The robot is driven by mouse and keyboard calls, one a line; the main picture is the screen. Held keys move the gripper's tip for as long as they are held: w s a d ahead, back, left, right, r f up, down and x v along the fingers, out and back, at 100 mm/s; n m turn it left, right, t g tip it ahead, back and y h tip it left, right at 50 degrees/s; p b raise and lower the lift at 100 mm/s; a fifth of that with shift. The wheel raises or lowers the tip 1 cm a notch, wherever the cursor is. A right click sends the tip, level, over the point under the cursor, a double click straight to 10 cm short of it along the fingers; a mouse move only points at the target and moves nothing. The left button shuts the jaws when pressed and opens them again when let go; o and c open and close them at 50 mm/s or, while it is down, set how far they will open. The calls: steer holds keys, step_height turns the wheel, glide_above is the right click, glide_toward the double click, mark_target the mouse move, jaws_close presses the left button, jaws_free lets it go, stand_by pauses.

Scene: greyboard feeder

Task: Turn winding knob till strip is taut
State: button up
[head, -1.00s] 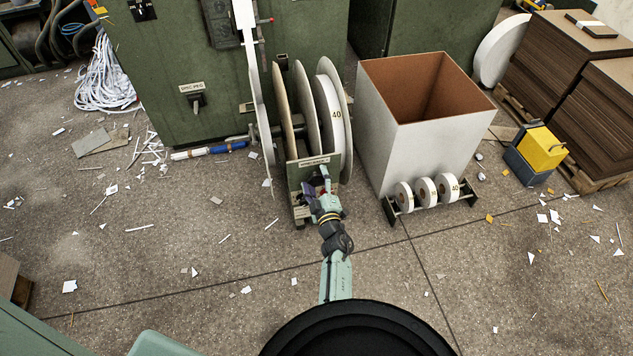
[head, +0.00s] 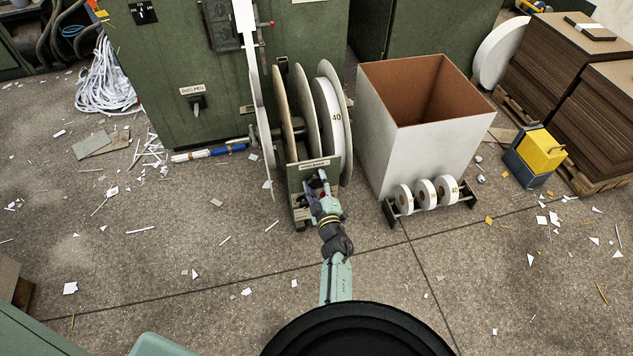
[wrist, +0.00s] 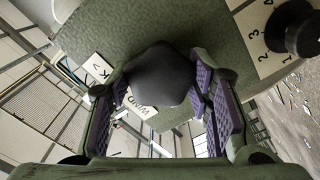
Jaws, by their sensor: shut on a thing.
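The winding knob (wrist: 160,75) is a dark rounded knob on a green panel, between the purple-padded fingers of my gripper (wrist: 163,88) in the wrist view. My gripper is shut on it. A white label reading "WIND" (wrist: 138,98) is partly hidden behind the knob. In the head view my gripper (head: 319,188) is at the front of the low green reel stand (head: 298,190), and the knob is hard to make out there. The white strip (head: 254,75) runs down from the green machine to the left of the reels, with a slight bend. Its lower end is unclear.
A second black knob (wrist: 295,32) with a numbered dial is close by on the panel. A tall white box (head: 425,150) and small rolls (head: 425,191) are on the right. The floor in front is open, with paper scraps.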

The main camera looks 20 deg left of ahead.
mark_target(318, 178)
steer(key=shift+m, duration=0.4)
steer(key=o, duration=1.2)
steer(key=shift+c, duration=0.2)
step_height(318, 178, up, 9)
steer(key=shift+w+d, duration=0.1)
steer(key=shift+d, duration=0.05)
steer(key=shift+r, duration=0.6)
